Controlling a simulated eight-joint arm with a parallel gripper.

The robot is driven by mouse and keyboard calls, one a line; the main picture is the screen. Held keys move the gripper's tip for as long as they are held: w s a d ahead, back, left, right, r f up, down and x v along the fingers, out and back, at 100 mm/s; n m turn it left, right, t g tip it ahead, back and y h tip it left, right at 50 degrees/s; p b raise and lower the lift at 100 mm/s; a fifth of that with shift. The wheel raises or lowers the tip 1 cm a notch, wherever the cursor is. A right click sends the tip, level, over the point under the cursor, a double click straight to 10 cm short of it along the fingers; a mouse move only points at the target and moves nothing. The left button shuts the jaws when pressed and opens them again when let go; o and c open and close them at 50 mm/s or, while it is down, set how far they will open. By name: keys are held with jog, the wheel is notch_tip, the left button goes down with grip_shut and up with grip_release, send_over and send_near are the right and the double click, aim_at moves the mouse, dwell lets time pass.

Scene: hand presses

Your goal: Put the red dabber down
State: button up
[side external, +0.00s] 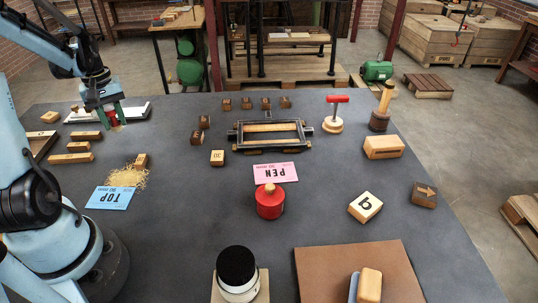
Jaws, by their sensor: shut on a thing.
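My gripper (112,117) is at the upper left of the side external view, pointing down above the back left of the table. It is shut on the red dabber (114,122). Only a small red part of the dabber shows between the green-edged fingers, and the rest is hidden. In the picture it overlaps a pale flat tray (138,113). I cannot tell how high above the tray or table it is.
Wooden blocks (78,147) lie left, near a blue TOP card (108,198) and straw-coloured shavings (128,177). Bare table (185,235) lies front left.

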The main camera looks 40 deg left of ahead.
aim_at(115, 121)
jog(key=shift+f, duration=1.9)
jog(key=shift+f, duration=0.15)
jog(key=o, duration=1.1)
jog(key=shift+c, duration=0.2)
